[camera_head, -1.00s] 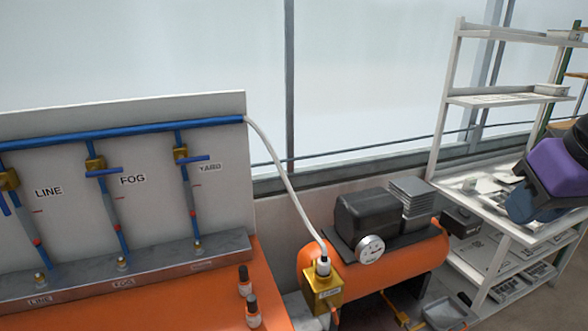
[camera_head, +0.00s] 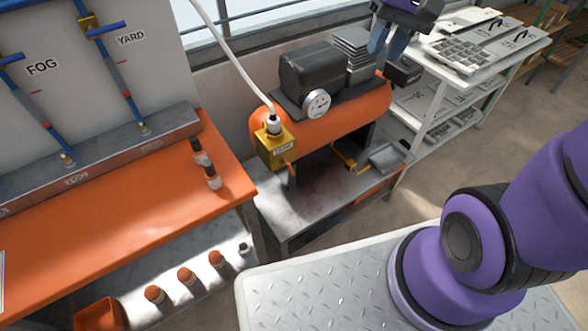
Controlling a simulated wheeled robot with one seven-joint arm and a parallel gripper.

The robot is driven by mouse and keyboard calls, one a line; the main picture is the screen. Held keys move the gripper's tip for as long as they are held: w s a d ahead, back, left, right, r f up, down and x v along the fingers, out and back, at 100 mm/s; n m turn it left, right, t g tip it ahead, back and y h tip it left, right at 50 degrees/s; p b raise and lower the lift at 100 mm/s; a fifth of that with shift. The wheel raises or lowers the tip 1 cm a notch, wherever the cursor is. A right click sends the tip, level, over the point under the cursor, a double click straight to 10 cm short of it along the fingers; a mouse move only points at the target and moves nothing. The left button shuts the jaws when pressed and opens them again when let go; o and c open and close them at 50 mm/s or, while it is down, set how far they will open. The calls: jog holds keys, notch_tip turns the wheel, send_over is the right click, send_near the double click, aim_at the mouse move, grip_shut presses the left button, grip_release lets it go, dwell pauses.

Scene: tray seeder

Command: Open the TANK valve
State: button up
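The orange compressor tank (camera_head: 385,105) stands on a low grey bench behind my base. A yellow valve block (camera_head: 272,150) is at its left end, with a white hose fitting on top. Its small label is too blurred to read surely. A short orange lever (camera_head: 289,168) sticks out at the block's lower right. Another yellow fitting (camera_head: 347,161) sits under the tank. My gripper (camera_head: 384,48) hangs at the top, beyond the tank's right end and well apart from the yellow block. Its blue fingers point down; their gap is unclear, and I see nothing held.
A round gauge (camera_head: 317,103) faces me on the tank. An orange workbench (camera_head: 120,215) with two small bottles is at left, below the FOG and YARD valves. A white shelf cart (camera_head: 470,85) stands at right. A grey tray (camera_head: 390,158) lies by the tank.

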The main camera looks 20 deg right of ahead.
jog(key=w+f+m+g+y, duration=0.2)
jog(key=w+f+m+y, duration=0.3)
jog(key=f, duration=0.6)
jog(key=w+f+m+g+y, duration=0.1)
jog(key=w+f+y, duration=0.2)
jog(key=w+f, duration=0.55)
jog(key=m+t+y, duration=0.6)
jog(key=m+t, duration=0.2)
jog(key=m, duration=0.3)
send_near(289, 166)
notch_tip(289, 166, down, 3)
jog(key=d, duration=0.3)
jog(key=x, duration=1.1)
jog(key=shift+w+f, duration=0.2)
jog(key=shift+w, duration=0.05)
jog(key=shift+a, duration=0.1)
grip_shut()
